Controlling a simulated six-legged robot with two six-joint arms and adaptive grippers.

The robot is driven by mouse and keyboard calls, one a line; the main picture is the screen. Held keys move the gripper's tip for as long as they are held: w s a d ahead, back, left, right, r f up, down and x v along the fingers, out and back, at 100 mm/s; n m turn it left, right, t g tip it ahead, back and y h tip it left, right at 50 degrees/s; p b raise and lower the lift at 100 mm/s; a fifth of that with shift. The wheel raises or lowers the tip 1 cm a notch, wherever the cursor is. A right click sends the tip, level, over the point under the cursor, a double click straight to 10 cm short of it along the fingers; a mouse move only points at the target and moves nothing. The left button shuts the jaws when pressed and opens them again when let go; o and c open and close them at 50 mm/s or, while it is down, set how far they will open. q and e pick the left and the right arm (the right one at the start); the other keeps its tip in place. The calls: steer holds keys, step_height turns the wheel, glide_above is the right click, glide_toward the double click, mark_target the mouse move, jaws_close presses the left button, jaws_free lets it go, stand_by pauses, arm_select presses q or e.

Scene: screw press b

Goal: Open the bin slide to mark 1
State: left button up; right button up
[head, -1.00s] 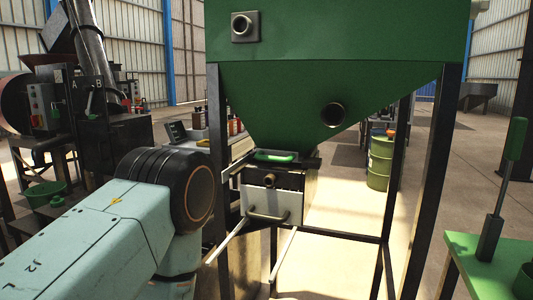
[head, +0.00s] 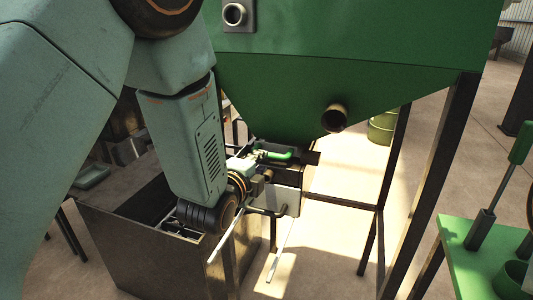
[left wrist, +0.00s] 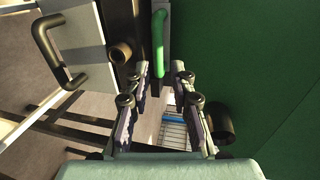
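The bin slide's green handle (head: 280,156) sits under the outlet of the green hopper (head: 340,95). In the left wrist view the green handle (left wrist: 159,45) runs upright at the top middle, just beyond the fingertips. My left gripper (head: 256,163) is at the near left end of the handle and partly overlaps it in the head view. In the left wrist view my left gripper (left wrist: 163,75) has its fingers apart with nothing between them; the handle lies ahead of the gap. No slide marks can be read. My right gripper is not in view.
A pale drawer front with a black handle (left wrist: 55,55) and a short brown pipe stub (left wrist: 121,53) lie left of my gripper. Dark frame legs (head: 440,180) stand right of the outlet. An open dark metal box (head: 110,235) is below my left arm. A green table (head: 490,265) is at the right.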

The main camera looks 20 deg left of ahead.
arm_select(q)
steer(key=x, duration=0.6)
steer(key=shift+a+f, duration=0.1)
steer(key=shift+w+a+f, duration=0.1)
steer(key=shift+a+f, duration=0.05)
steer(key=shift+a, duration=0.1)
steer(key=shift+c, duration=0.9)
steer(key=shift+d, duration=0.1)
jaws_close()
